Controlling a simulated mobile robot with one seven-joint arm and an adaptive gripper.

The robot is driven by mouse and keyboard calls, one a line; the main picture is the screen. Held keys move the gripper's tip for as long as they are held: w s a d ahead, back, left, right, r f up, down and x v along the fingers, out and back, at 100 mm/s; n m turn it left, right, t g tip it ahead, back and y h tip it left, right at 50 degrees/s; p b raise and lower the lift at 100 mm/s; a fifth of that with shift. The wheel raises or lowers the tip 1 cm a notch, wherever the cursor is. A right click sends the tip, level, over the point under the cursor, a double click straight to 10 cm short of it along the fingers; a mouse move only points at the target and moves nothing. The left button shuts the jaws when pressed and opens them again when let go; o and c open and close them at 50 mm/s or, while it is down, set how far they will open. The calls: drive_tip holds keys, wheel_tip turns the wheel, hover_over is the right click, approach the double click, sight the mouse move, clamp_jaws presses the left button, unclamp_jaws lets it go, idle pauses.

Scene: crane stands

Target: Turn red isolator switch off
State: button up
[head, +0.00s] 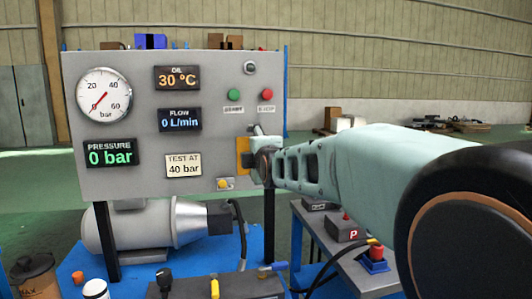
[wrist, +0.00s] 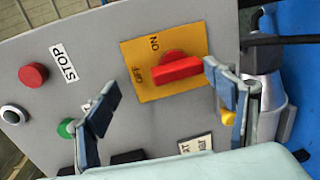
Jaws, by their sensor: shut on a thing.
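The red isolator switch (wrist: 176,69) sits on a yellow plate (wrist: 147,92) marked ON and OFF in the wrist view. Its handle lies roughly crosswise in the picture, with its left end towards the OFF mark. My gripper (wrist: 168,68) has one finger on each side of the switch and is shut on it. The right fingertip is close to the handle's right end; contact at the left fingertip is hard to see. In the head view my gripper (head: 260,150) is at the yellow plate (head: 242,156) and hides the red handle.
The grey panel (head: 210,140) carries a round gauge (head: 104,95), displays, a green button (head: 234,95) and a red button (head: 267,95). A small yellow knob (head: 223,184) is just below the plate. A motor (head: 150,226) stands beneath, and a side table (head: 375,284) holds small boxes.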

drive_tip(key=p+v, duration=0.5)
drive_tip(key=v, duration=0.7)
drive_tip(key=shift+s+r+t, duration=0.25)
drive_tip(key=shift+r+t, duration=0.05)
drive_tip(key=shift+r, duration=0.1)
idle(0.7)
